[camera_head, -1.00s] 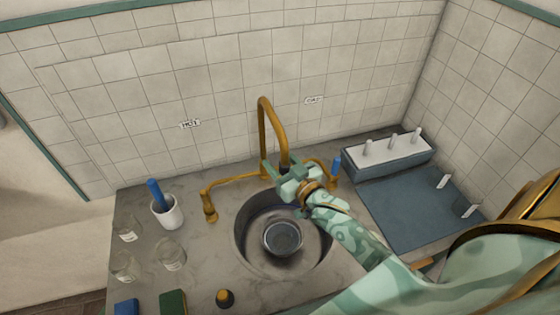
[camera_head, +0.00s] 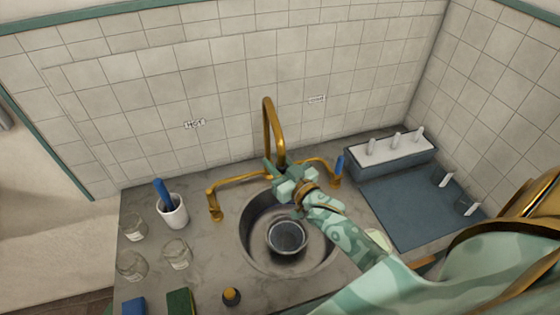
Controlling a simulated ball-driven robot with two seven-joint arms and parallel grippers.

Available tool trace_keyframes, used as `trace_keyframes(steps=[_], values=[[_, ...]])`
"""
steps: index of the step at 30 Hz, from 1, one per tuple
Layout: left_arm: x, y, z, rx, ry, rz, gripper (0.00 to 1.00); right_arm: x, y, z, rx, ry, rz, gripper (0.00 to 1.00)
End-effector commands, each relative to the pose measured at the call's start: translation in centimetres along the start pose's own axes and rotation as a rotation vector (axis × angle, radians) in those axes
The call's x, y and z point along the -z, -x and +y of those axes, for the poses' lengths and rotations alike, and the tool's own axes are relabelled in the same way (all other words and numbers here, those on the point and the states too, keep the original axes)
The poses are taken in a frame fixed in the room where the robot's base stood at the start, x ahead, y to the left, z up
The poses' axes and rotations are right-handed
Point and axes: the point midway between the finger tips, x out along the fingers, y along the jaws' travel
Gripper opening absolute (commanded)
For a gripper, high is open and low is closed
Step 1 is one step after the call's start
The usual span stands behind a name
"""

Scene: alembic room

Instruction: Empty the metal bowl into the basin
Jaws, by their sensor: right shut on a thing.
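The metal bowl (camera_head: 287,237) is a small round grey vessel that sits low in the round steel basin (camera_head: 252,252). Whether anything is in it is too dark to tell. My right gripper (camera_head: 277,171) is above the back of the basin, apart from the bowl, with its fingers at the brass faucet (camera_head: 269,122). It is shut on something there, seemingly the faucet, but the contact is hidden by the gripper. My right forearm covers the basin's right rim. My left gripper is not in view.
Left of the basin stand a white cup (camera_head: 173,212) with a blue-handled tool and several glass jars (camera_head: 177,254). A green sponge (camera_head: 180,302) and a dark knob-like thing (camera_head: 231,296) are in front. At right are a blue mat (camera_head: 400,210) and a white-topped rack (camera_head: 390,150).

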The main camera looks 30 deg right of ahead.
Motion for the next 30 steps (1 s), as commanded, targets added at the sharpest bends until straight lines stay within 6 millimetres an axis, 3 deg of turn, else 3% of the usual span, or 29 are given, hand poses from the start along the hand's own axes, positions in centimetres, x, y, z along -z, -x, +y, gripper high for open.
trace_keyframes(steps=[15,30], values=[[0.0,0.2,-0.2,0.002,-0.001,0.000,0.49,0.1,-4.8,-5.8,0.001,-0.004,0.004,0.00],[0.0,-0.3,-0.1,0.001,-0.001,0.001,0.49,0.2,-7.4,-7.5,-0.002,-0.001,0.004,0.00]])
